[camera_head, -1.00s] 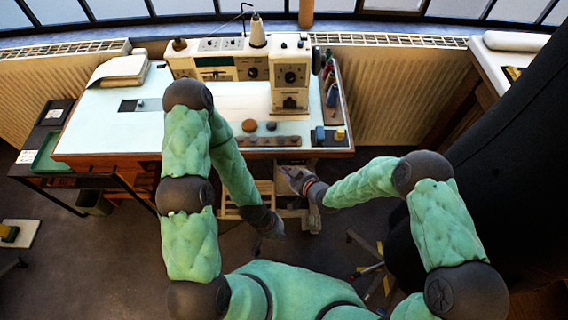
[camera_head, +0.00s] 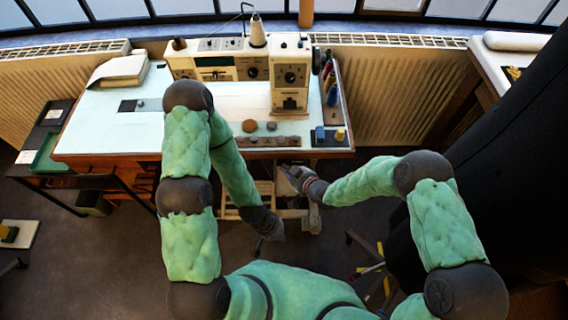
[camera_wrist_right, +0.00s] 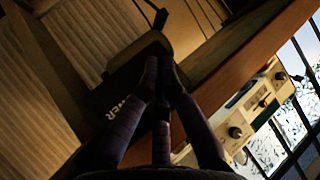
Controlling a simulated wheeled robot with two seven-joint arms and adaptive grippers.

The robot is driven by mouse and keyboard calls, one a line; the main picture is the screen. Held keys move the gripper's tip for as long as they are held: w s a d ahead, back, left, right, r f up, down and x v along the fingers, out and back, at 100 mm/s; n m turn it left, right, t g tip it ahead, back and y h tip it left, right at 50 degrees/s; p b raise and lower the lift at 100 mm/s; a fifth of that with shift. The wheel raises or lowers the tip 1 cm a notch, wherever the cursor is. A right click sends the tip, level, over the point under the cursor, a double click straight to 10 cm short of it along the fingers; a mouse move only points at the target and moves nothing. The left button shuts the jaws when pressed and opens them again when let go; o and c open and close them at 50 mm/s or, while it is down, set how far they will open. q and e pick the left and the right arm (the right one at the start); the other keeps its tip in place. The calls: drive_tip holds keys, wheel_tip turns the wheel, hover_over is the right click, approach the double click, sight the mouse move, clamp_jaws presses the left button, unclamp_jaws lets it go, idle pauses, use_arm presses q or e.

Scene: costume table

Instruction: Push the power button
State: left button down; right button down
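A dark box (camera_wrist_right: 108,94) with the printed word POWER is in the right wrist view, beside the wooden table edge. Part of it is hidden behind the fingers, and I cannot make out the button itself. My right gripper (camera_wrist_right: 158,68) has its fingers drawn together with nothing between them, their tips over the box; I cannot tell whether they touch it. In the head view my right gripper (camera_head: 287,171) is just below the table's front edge. My left gripper (camera_head: 268,235) hangs lower, left of it, small and dark; its fingers are unclear.
A black side table (camera_head: 50,130) is at the left.

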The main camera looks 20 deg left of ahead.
idle(0.4)
use_arm(q)
drive_tip(key=shift+r, duration=0.15)
use_arm(e)
drive_tip(key=shift+s+d, duration=0.2)
drive_tip(key=shift+s, duration=0.6)
use_arm(q)
drive_tip(key=shift+r+p, duration=0.55)
drive_tip(key=shift+p, duration=0.15)
use_arm(e)
drive_tip(key=s+d, duration=0.1)
drive_tip(key=s, duration=0.4)
drive_tip(key=shift+s+d, duration=0.35)
drive_tip(key=shift+s, duration=0.05)
